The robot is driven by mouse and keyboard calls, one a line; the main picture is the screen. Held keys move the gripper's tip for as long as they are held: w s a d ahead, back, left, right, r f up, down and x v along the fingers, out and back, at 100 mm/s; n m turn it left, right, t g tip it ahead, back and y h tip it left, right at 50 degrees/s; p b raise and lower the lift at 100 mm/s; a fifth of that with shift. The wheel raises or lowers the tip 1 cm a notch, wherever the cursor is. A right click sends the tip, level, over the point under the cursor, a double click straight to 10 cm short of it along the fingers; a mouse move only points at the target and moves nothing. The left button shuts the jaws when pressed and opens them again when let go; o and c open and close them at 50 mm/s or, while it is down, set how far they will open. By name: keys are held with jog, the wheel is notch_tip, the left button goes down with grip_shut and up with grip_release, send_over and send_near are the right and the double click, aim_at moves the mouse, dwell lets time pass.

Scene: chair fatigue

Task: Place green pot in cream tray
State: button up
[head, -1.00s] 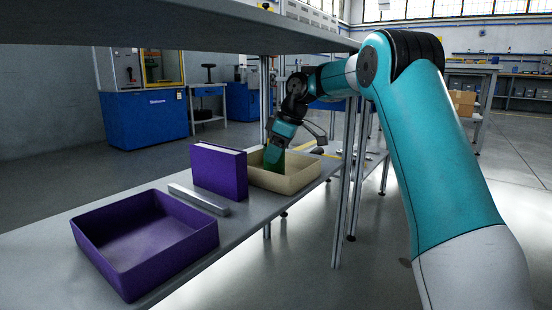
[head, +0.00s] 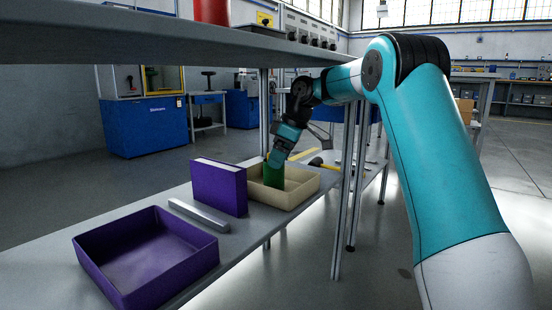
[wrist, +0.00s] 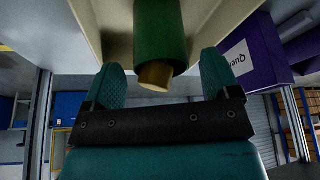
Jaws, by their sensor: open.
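The cream tray (head: 297,199) stands on the shelf behind the purple box. The green pot (head: 274,176) stands inside the tray, toward its left side, and looks upright. In the wrist view the green pot (wrist: 160,35) shows with a tan end, just ahead of my gripper (wrist: 161,64). The fingers are spread apart, with a gap between them and the pot. In the head view my gripper (head: 277,161) is over the tray at the pot's upper part. The cream tray wall (wrist: 220,20) also shows in the wrist view.
A purple box (head: 219,190) stands just left of the tray. A grey metal bar (head: 199,214) and an empty purple tray (head: 145,255) lie nearer. An upper shelf (head: 150,38) hangs overhead, and a metal post (head: 342,205) stands right of the cream tray.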

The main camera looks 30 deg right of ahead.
jog(key=s+d+p, duration=0.3)
jog(key=s+d, duration=0.5)
jog(key=s, duration=0.1)
jog(key=s+a+r+g, duration=0.1)
jog(key=s+a, duration=0.1)
jog(key=a, duration=0.8)
jog(key=s+a, duration=0.3)
jog(key=a, duration=0.7)
jog(key=s+a+f+g, duration=0.1)
jog(key=s+a+f, duration=0.1)
jog(key=s+a, duration=0.5)
jog(key=s+a+f+m+g+y, duration=0.1)
jog(key=s+a, duration=0.7)
jog(key=s, duration=0.6)
jog(key=shift+a+f+m, duration=0.15)
jog(key=shift+f+m, duration=0.15)
jog(key=shift+f, duration=0.05)
jog(key=shift+s, duration=0.1)
